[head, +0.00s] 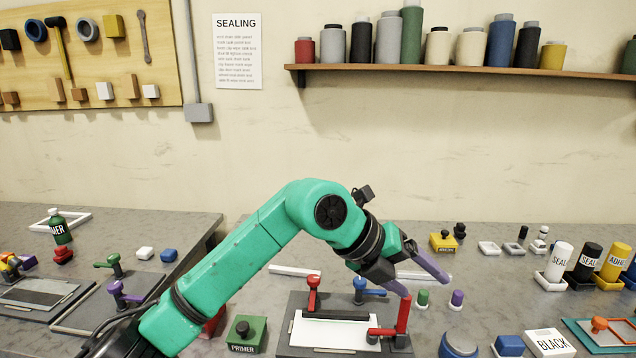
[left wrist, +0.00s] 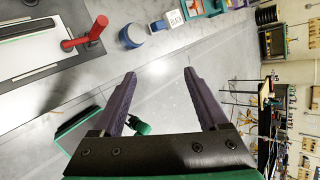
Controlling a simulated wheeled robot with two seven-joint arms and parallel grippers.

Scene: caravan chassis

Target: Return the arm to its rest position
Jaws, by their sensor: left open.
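My left arm is green and arches across the middle of the head view, with its gripper (head: 424,282) over the right part of the workbench. The two purple fingers point down and to the right, spread apart with nothing between them. In the left wrist view the same gripper (left wrist: 159,73) is open, with bare grey surface between the fingers. Below it in the head view is a dark fixture plate (head: 292,325) with a white panel (head: 340,333) on it. A red clamp (head: 403,318) stands at the plate's right side, near the fingers. My right gripper is in neither view.
A red clamp (head: 313,293) and a blue clamp (head: 362,291) stand behind the panel. Green (head: 423,298) and purple (head: 456,299) pegs stand right of the fingers. Bottles (head: 558,262) stand farther right. A gap (head: 225,235) separates the two benches.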

